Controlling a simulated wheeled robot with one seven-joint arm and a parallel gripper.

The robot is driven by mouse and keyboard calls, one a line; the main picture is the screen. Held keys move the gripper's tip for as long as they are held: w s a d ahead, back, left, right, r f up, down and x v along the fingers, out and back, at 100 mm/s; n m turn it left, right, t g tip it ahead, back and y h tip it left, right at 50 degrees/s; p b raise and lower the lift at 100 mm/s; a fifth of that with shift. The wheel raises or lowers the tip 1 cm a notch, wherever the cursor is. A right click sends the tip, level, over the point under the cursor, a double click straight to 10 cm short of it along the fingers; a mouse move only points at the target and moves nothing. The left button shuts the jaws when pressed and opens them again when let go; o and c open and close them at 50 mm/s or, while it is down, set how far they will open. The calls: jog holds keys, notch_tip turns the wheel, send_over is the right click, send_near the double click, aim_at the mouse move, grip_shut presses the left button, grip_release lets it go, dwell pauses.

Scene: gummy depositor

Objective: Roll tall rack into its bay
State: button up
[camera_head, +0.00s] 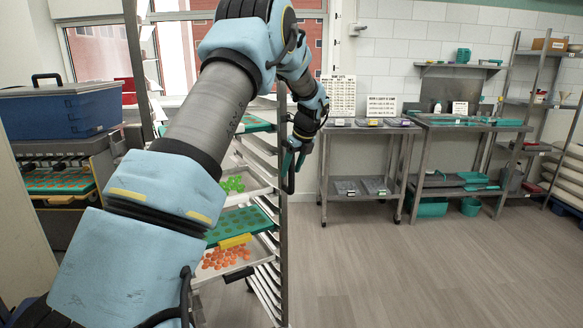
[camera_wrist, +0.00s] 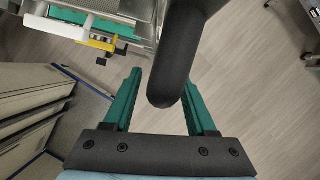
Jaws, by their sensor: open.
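The tall rack (camera_head: 284,220) stands left of centre in the head view, partly hidden behind my arm. Its shelves hold white trays with green gummies (camera_head: 232,184) and orange gummies (camera_head: 226,257), plus teal moulds (camera_head: 240,227). My gripper (camera_head: 291,168) is at the rack's right front post, about mid-height. In the wrist view my gripper (camera_wrist: 162,82) has its teal fingers spread. A dark rounded bar (camera_wrist: 185,50) reaches down between them, with a gap visible on either side. The rack's edge (camera_wrist: 130,8) shows at the upper left. I cannot make out the bay.
A blue bin (camera_head: 60,112) sits on a machine at the left, with a teal mould (camera_head: 60,180) below. Steel tables (camera_head: 365,130) and shelving stand along the back wall at the right. The wood-look floor (camera_head: 420,265) in front of them is clear.

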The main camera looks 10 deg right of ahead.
jog(key=shift+w+f, duration=0.1)
jog(key=shift+f, duration=0.25)
jog(key=shift+c, duration=0.3)
grip_shut()
dwell(1.0)
